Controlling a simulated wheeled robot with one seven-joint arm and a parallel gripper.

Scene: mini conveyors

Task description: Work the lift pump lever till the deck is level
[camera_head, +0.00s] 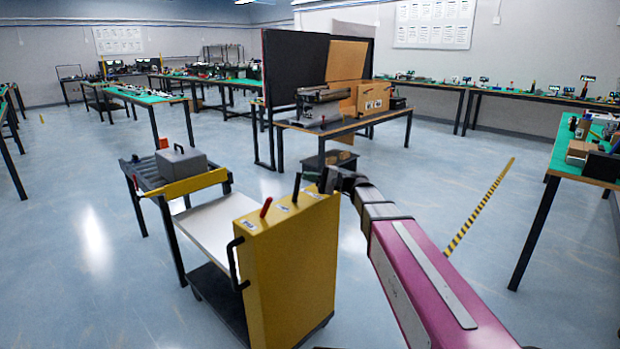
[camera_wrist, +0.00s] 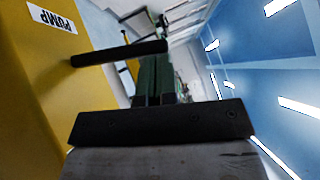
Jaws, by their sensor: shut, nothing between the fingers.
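The yellow lift cart (camera_head: 290,262) stands at front centre with a white deck (camera_head: 222,222) on its left side. The black pump lever (camera_head: 297,188) stands up from the cart top. In the wrist view the lever (camera_wrist: 115,53) sticks out beside the PUMP label (camera_wrist: 52,17) and crosses close to my fingertips. My gripper (camera_head: 325,181) is shut and empty, just right of the lever above the cart; it also shows in the wrist view (camera_wrist: 155,75). I cannot tell whether it touches the lever. The deck appears lower than the neighbouring grey conveyor's yellow edge bar.
A red-handled lever (camera_head: 266,207) and a black push handle (camera_head: 234,264) are on the cart. A grey conveyor table (camera_head: 146,171) bearing a grey box (camera_head: 181,163) adjoins the deck. A table (camera_head: 345,127) with cartons stands behind. Open floor lies to the right.

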